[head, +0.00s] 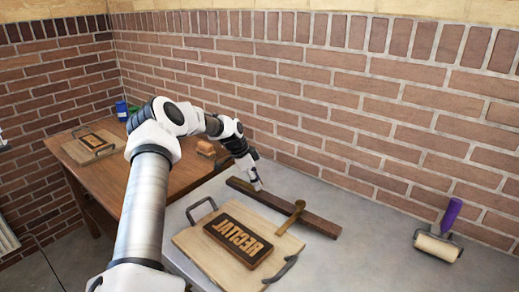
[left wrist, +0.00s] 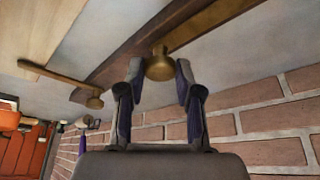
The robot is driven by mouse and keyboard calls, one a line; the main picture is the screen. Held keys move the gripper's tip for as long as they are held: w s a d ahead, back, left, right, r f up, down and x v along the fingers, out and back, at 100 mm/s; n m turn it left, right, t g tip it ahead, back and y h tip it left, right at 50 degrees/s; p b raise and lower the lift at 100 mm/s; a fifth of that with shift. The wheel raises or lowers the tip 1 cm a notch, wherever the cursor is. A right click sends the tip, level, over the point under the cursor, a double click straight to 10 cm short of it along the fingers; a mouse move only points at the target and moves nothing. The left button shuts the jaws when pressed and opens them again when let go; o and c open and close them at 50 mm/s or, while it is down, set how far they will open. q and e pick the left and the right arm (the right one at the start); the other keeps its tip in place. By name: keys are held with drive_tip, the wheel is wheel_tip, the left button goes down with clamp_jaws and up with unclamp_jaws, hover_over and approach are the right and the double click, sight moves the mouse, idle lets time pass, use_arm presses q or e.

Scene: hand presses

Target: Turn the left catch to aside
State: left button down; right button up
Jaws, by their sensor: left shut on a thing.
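The left catch shows in the left wrist view as a brown arm (left wrist: 212,22) ending in a round brass knob. My left gripper (left wrist: 158,82) is shut on that knob, one finger on each side. In the head view my left gripper (head: 257,184) is over the left part of a dark wooden bar (head: 322,224) and hides most of the catch. The right catch (head: 291,217) crosses the bar farther right and points toward the board; it also shows in the left wrist view (left wrist: 55,77). My right gripper is not in view.
A wooden board (head: 190,240) with metal handles carries a dark block with raised letters (head: 238,243). A roller with a purple handle (head: 451,216) lies at the right. A brown table (head: 180,178) with another board stands at the left. A brick wall runs behind. The grey top between bar and roller is clear.

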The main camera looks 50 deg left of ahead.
use_arm(q)
drive_tip(key=shift+s+d+f, duration=0.1)
drive_tip(key=c, duration=0.8)
unclamp_jaws()
drive_tip(key=v, duration=1.1)
drive_tip(key=shift+r, duration=0.45)
